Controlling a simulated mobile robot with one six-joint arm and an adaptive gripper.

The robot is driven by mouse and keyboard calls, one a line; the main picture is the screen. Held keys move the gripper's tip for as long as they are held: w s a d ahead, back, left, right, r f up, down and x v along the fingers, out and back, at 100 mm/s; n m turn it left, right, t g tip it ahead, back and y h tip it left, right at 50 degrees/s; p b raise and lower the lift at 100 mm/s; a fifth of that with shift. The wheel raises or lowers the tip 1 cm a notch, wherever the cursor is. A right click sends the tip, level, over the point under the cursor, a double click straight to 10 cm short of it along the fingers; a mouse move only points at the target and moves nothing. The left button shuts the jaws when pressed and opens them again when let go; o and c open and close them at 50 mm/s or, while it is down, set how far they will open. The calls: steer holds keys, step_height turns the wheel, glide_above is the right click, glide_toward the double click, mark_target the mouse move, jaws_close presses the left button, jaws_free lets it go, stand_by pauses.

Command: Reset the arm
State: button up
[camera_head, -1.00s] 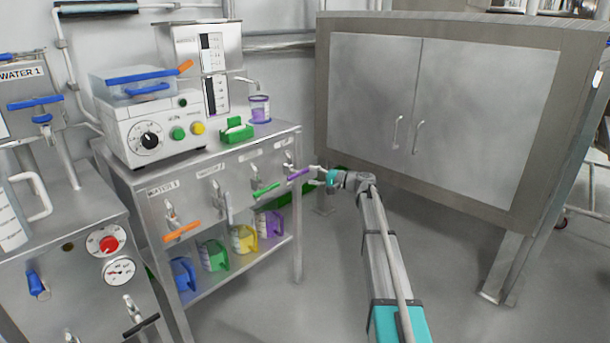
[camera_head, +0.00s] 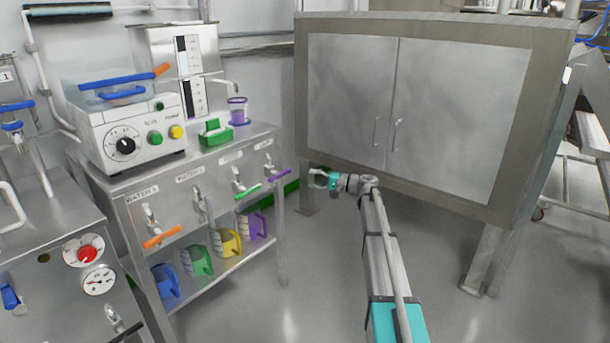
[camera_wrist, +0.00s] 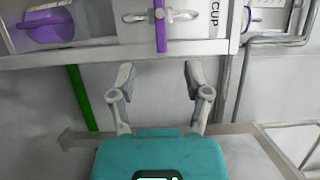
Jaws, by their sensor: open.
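My gripper (camera_head: 318,177) is at the end of my extended arm, in the gap between the steel bench and the steel cabinet. In the wrist view my gripper (camera_wrist: 158,78) shows two fingers standing apart with nothing between them. Beyond the fingers, a purple valve handle (camera_wrist: 160,25) hangs in front of a panel with the letters "CUP". The purple handle (camera_head: 280,175) also shows at the right end of the bench front in the head view, to the left of my gripper and apart from it.
The steel bench (camera_head: 285,225) holds a white machine (camera_head: 135,140), a dispenser and a purple cup (camera_head: 237,112). Several coloured jugs stand on its lower shelf. The two-door cabinet (camera_head: 455,120) stands close behind my gripper. The floor (camera_head: 290,310) is clear between bench and arm.

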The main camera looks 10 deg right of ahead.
steer(key=s+a+f+n+g+h+p, duration=0.2)
steer(key=s+a+f+g+h, duration=0.15)
steer(key=s+a, duration=0.5)
steer(key=s+a+f+n+g+h+p, duration=0.25)
steer(key=s+a+f, duration=0.25)
steer(key=s, duration=0.6)
steer(key=s+d+f+n+g+h+p, duration=0.15)
steer(key=s+h, duration=0.35)
steer(key=s, duration=0.5)
steer(key=s+d+f+g+h+p, duration=0.15)
steer(key=s+h, duration=0.25)
steer(key=s, duration=0.6)
step_height(320, 180, up, 38)
steer(key=p, duration=3.7)
steer(key=shift+a+g+p, duration=0.3)
steer(key=shift+a+p, duration=0.05)
steer(key=shift+a, duration=0.1)
steer(key=shift+c, duration=0.4)
